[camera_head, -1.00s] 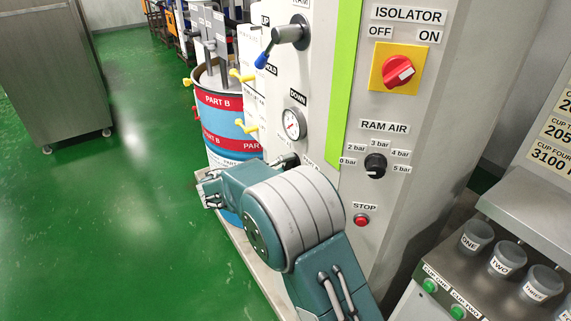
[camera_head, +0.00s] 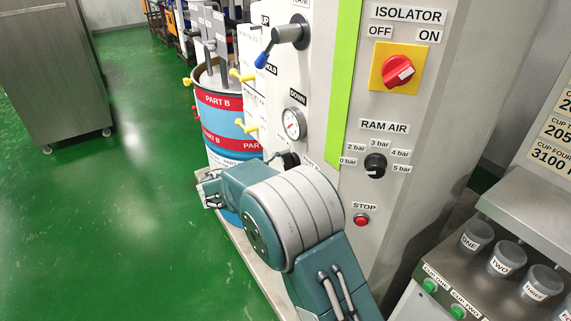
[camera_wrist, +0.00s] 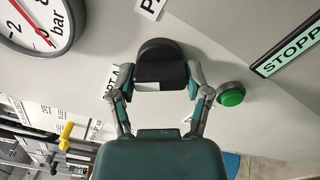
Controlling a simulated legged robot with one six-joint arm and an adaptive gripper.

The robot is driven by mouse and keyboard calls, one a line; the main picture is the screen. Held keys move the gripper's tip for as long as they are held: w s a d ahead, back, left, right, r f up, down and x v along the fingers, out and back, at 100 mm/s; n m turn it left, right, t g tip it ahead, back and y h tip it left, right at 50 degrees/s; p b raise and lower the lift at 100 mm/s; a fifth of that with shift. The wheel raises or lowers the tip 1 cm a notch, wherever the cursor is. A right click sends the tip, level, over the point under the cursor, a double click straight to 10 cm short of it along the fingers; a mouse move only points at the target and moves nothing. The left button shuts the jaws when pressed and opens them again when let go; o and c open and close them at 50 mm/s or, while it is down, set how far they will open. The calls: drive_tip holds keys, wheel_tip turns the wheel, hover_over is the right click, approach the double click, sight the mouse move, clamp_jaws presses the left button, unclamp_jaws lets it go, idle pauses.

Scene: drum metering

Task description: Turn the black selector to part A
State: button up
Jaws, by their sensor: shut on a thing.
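The black selector (camera_wrist: 160,52) is on the grey panel in the upper middle of the wrist view. My gripper (camera_wrist: 164,78) has a finger on each side of its grip and is shut on it. A white patch shows on the selector's near face, between the fingers. A partly hidden label ending in "A" (camera_wrist: 112,80) sits left of the selector, behind my left finger. In the head view the selector (camera_head: 291,160) shows only as a dark piece beyond my arm, below the gauge. I cannot tell exactly which label it points to.
A green button (camera_wrist: 231,94) is close to the right finger. A pressure gauge (camera_head: 294,124) is above the selector in the head view. The ram air knob (camera_head: 375,165) and red stop button (camera_head: 361,220) are to the right. A Part B drum (camera_head: 222,110) stands at left.

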drive_tip(key=shift+f+n, duration=0.25)
drive_tip(key=shift+n, duration=1.05)
drive_tip(key=o, duration=1.2)
drive_tip(key=shift+w, duration=0.1)
drive_tip(key=shift+c, duration=0.2)
drive_tip(key=shift+r, duration=0.1)
